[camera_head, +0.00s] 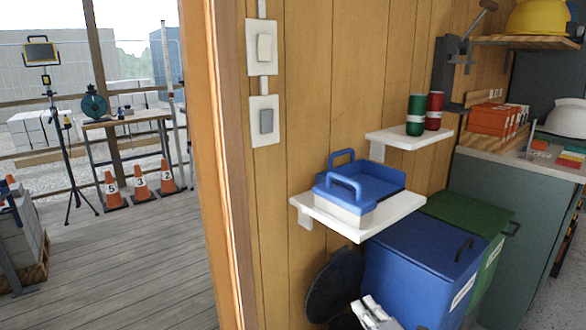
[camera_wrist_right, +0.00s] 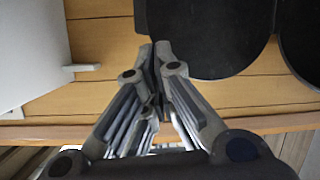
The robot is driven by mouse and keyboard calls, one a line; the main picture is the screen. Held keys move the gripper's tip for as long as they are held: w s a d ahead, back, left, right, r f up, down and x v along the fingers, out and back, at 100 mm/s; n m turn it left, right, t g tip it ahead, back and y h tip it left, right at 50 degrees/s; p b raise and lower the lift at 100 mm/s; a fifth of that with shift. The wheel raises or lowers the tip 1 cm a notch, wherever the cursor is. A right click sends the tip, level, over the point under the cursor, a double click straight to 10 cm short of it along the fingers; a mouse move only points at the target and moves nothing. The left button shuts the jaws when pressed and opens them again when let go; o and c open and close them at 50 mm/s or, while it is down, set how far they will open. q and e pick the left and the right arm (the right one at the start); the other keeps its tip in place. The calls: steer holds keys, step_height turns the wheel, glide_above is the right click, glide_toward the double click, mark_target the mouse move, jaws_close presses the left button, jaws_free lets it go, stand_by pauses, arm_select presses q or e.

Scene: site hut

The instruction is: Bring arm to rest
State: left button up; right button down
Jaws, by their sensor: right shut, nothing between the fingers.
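My right gripper (camera_head: 368,312) shows at the bottom edge of the head view, in front of the blue bin, with only its light grey end in the picture. In the right wrist view, the same gripper (camera_wrist_right: 156,52) has its two fingertips together with nothing between them. Its tips are close to a dark rounded object (camera_wrist_right: 205,35) by the wooden wall. I cannot tell whether they touch it. My left gripper is in neither view.
A blue bin (camera_head: 415,262) and a green bin (camera_head: 470,218) stand along the wall. A white shelf (camera_head: 400,212) above them carries a blue-handled caddy (camera_head: 382,180). A dark round object (camera_head: 335,285) leans beside the blue bin. Open floor (camera_head: 130,275) lies left of the door post (camera_head: 220,165).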

steer(key=s+d+f+m+g+h, duration=0.25)
steer(key=s+f+m+g, duration=0.25)
steer(key=s+f+m, duration=0.55)
steer(key=s+d+f+m+g+h, duration=0.1)
steer(key=s+f+m+g+h, duration=0.45)
steer(key=s+f, duration=0.7)
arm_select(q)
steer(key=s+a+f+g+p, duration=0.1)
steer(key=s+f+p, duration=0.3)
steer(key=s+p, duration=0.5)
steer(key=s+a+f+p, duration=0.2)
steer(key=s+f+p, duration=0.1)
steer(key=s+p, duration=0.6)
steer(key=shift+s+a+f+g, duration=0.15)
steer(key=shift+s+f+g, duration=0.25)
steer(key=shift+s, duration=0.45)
arm_select(e)
steer(key=s+f+m+g+y, duration=0.1)
steer(key=s+f, duration=0.3)
steer(key=s, duration=0.7)
steer(key=s+d+f+m+g, duration=0.1)
steer(key=s+f, duration=0.4)
steer(key=s, duration=0.5)
steer(key=s+d+f+m+g+y, duration=0.1)
steer(key=s+f+m+g, duration=0.2)
steer(key=s, duration=0.8)
steer(key=shift+s+f+y, duration=0.3)
steer(key=shift+s+f, duration=0.05)
steer(key=shift+f, duration=0.35)
